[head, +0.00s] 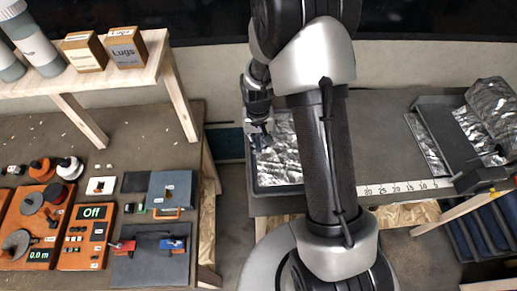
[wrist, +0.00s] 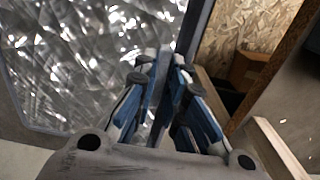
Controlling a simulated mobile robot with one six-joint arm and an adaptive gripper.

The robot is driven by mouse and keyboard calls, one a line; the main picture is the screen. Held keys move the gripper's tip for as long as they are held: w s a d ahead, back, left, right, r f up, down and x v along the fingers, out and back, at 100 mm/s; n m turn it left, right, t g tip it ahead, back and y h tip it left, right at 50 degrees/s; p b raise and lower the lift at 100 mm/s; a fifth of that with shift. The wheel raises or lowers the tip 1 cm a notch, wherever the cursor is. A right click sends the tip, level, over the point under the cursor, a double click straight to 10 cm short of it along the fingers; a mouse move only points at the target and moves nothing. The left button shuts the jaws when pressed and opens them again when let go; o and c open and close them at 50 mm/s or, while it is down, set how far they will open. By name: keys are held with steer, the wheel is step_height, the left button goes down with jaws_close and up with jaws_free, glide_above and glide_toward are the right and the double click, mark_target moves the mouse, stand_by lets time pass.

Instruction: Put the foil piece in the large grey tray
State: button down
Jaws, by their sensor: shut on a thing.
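The foil piece (head: 283,150) is a crinkled, shiny silver sheet. It shows within the rim of the large grey tray (head: 278,190) on the right bench, partly hidden behind my arm. In the wrist view the foil (wrist: 85,60) fills the upper left, with the dark tray wall (wrist: 197,28) along its right side. My gripper (head: 258,140) is over the tray's left side, pointing down. In the wrist view its blue fingers (wrist: 163,78) are close together at the foil's edge, shut on it. The exact grip point and whether the foil touches the tray floor cannot be told.
A foil roll (head: 492,105) sits in a dark dispenser (head: 440,140) at the right, with a ruler strip (head: 400,187) along the bench's front. The left bench holds orange instruments (head: 85,237) and a wooden shelf (head: 90,80) with bottles and boxes. A gap separates the benches.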

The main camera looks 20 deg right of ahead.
steer(key=shift+f+b, duration=0.35)
steer(key=shift+f, duration=1.25)
steer(key=shift+f, duration=0.1)
steer(key=shift+f, duration=0.15)
steer(key=c, duration=1.9)
jaws_free()
